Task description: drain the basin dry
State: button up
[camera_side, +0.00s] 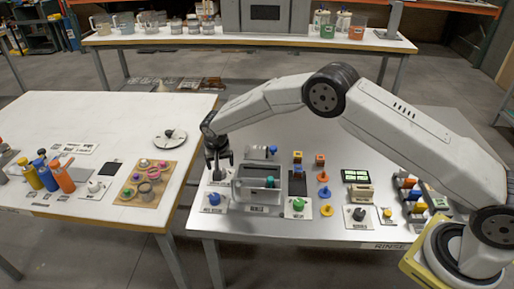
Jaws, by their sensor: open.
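A grey open-topped basin (258,197) stands on the metal table at centre. A small teal part (269,182) shows at its right side; I cannot tell whether it is inside or in front. The water level inside is too small to tell. My gripper (220,174) points down just left of the basin, behind a blue knob (214,199) on a white labelled plate. The gripper is open with nothing seen between its fingers. A green knob (298,204) sits on another labelled plate right of the basin. The labels are too small to read surely.
A dark box (297,184) stands right of the basin, with small orange and blue parts (323,177) beyond.

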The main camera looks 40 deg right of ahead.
jog(key=m, duration=0.1)
jog(key=m+h, duration=0.1)
jog(key=a+m, duration=0.1)
jog(key=shift+w+r+m+t+h, duration=0.3)
jog(key=shift+w+r+m+t, duration=0.05)
jog(key=shift+m+t, duration=0.05)
jog(key=shift+d, duration=0.1)
jog(key=shift+f, duration=0.1)
jog(key=shift+x, duration=3.8)
grip_shut()
